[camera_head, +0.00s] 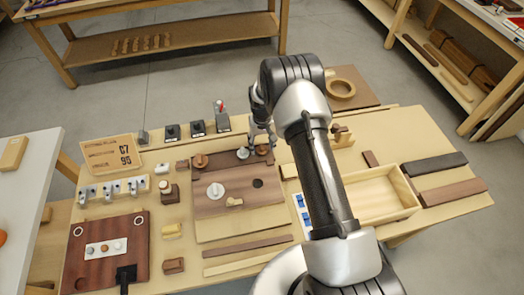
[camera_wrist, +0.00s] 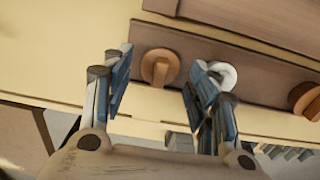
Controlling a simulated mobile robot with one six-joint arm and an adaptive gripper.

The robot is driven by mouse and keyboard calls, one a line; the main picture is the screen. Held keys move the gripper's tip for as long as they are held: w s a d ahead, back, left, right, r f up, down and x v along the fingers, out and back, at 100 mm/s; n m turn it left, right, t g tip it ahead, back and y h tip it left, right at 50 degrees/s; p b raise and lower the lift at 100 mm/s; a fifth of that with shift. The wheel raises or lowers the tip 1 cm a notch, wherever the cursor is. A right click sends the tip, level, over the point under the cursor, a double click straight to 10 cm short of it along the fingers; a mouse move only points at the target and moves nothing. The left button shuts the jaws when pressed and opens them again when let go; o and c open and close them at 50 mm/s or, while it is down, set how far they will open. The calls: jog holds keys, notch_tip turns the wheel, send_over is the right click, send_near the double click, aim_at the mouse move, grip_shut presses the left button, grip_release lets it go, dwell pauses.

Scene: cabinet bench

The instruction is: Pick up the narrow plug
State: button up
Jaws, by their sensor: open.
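Several round-headed plugs with raised grips sit on a brown board (camera_head: 232,174). Along its far edge are a brown plug (camera_head: 262,150), a pale grey plug (camera_head: 242,153) and another brown plug (camera_head: 200,161). A white plug (camera_head: 216,191) is nearer the middle, beside a dark round hole (camera_head: 258,184). I cannot tell which one is the narrow plug. My gripper (camera_head: 262,141) is open over the board's far edge. In the wrist view, the brown plug (camera_wrist: 160,67) shows between the open fingers (camera_wrist: 158,85), untouched as far as I see; the pale plug (camera_wrist: 222,75) is beside the right finger.
A small tan wooden piece (camera_head: 235,202) lies on the board. An empty wooden tray (camera_head: 372,200) stands to the right. Several dark switch blocks (camera_head: 197,128) line the back left. A dark red panel (camera_head: 105,250) lies at front left.

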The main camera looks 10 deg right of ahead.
notch_tip(320, 180, down, 2)
jog(key=shift+f, duration=0.15)
jog(key=shift+c, duration=0.3)
jog(key=c, duration=0.6)
